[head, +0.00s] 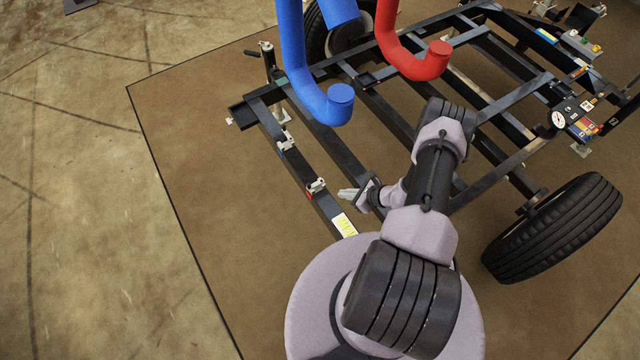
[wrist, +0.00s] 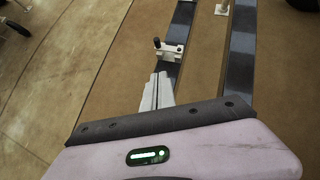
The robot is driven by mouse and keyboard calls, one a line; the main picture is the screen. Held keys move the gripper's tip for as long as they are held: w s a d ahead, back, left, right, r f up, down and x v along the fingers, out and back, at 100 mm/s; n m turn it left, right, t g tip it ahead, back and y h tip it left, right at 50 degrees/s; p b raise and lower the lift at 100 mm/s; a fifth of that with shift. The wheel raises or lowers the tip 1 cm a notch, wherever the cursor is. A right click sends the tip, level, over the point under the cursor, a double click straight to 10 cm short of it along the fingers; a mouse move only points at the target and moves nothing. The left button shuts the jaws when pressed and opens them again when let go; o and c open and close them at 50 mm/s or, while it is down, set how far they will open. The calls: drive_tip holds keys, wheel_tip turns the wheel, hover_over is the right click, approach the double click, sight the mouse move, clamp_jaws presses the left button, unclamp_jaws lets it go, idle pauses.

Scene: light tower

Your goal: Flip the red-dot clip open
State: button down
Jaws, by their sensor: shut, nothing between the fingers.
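A small white clip (head: 316,186) sits on the dark front rail of the trailer frame, with a small reddish patch at its side in the head view. I take it for the red-dot clip; its dot is too small to make out clearly. In the wrist view a white clip (wrist: 170,51) with a dark upright knob sits on the rail just beyond my fingertips. My gripper (head: 347,194) is shut and empty, just right of the clip in the head view. The fingers (wrist: 157,92) point toward the clip, with a small apparent gap.
Another clip (head: 286,141) with a blue mark sits farther along the same rail. A yellow label (head: 344,225) lies nearer on the rail. Blue (head: 327,100) and red (head: 428,62) pipes hang over the frame. A tyre (head: 555,230) stands at the right. Brown mat (head: 215,180) is clear at the left.

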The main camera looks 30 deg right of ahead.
drive_tip(key=b, duration=0.4)
approach(311, 187)
wheel_tip(311, 187, down, 4)
drive_tip(key=shift+s+a, duration=0.1)
drive_tip(key=shift+s, duration=0.05)
drive_tip(key=w, duration=0.1)
drive_tip(key=w+a+b, duration=0.1)
drive_tip(key=w, duration=0.1)
drive_tip(key=shift+w+a, duration=0.1)
drive_tip(key=shift+a, duration=0.25)
drive_tip(key=shift+w+a+r+b, duration=0.1)
drive_tip(key=shift+w+b, duration=0.2)
drive_tip(key=shift+w, duration=0.05)
